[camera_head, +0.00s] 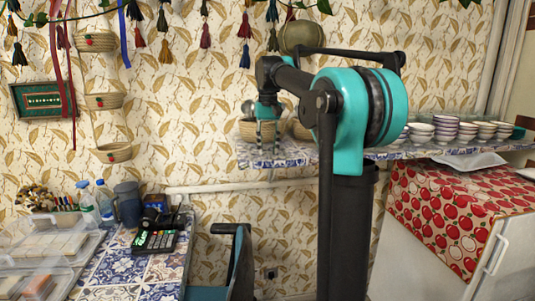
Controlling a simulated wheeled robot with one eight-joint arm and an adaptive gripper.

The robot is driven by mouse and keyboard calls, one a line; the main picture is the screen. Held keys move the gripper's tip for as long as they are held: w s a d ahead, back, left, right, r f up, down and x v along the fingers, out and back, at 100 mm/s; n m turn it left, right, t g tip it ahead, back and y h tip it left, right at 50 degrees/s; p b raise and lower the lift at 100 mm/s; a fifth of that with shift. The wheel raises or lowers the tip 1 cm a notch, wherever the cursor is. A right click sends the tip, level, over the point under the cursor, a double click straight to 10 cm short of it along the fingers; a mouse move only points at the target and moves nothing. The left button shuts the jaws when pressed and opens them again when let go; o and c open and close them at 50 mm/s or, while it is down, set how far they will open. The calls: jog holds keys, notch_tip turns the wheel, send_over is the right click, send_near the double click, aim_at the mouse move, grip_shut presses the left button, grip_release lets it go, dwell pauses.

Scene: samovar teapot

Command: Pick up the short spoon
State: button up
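My gripper (267,132) hangs down at the end of my teal and black arm, by a wicker basket (246,131) on the tiled shelf. It is small in this view, and I cannot tell whether its fingers are open or shut. A rounded metallic shape, perhaps a spoon's bowl (248,106), stands up from the basket just left of the gripper. I cannot tell whether this is the short spoon or whether the gripper touches it. My arm hides part of the shelf to the right.
A second basket (301,130) is partly hidden behind my arm. Stacked bowls (445,128) line the shelf (282,156) at right. An apple-patterned cloth (455,205) covers a white fridge (430,258). A tiled table (125,266) with bottles and a card terminal (158,241) stands lower left.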

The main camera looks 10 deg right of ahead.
grip_shut()
jog(key=shift+r, duration=0.1)
